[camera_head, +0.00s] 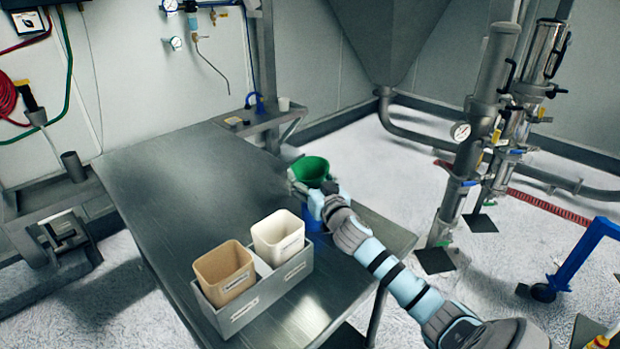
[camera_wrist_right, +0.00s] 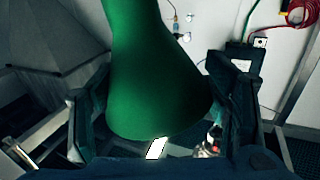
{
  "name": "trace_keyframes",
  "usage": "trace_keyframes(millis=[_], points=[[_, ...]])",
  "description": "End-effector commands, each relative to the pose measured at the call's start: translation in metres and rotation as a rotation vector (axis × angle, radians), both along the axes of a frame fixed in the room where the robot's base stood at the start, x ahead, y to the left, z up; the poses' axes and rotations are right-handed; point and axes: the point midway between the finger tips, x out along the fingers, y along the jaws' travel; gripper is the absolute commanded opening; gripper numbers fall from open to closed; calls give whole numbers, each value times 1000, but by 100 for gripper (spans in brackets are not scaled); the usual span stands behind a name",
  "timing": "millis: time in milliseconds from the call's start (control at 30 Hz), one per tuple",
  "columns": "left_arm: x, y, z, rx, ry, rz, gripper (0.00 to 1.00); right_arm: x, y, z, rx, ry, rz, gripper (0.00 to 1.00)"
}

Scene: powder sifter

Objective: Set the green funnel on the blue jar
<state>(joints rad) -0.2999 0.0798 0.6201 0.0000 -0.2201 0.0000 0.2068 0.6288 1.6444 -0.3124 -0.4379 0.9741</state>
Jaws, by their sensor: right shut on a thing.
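The green funnel (camera_head: 311,168) is held at the end of my right arm, over the right part of the steel table, its mouth facing up. My right gripper (camera_head: 302,188) is shut on it. In the right wrist view, the green funnel (camera_wrist_right: 155,75) fills the middle between the two fingers of my right gripper (camera_wrist_right: 155,110). The blue jar (camera_head: 318,221) stands on the table, mostly hidden below my right wrist. Whether funnel and jar touch cannot be told. My left gripper is not in view.
A grey two-part bin holder (camera_head: 243,317) with a tan bin (camera_head: 224,272) and a white bin (camera_head: 278,237) stands at the table's front. The steel table's (camera_head: 165,180) left and back parts are clear. A small side shelf (camera_head: 265,120) adjoins the back.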

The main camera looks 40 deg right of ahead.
Motion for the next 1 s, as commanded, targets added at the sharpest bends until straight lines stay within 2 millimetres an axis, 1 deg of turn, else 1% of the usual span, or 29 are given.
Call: trace_keyframes(millis=[533, 1000], points=[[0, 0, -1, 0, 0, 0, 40, 0, 0, -1, 0, 0, 0, 15], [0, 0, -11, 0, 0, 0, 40, 0, 0, -11, 0, 0, 0, 15]])
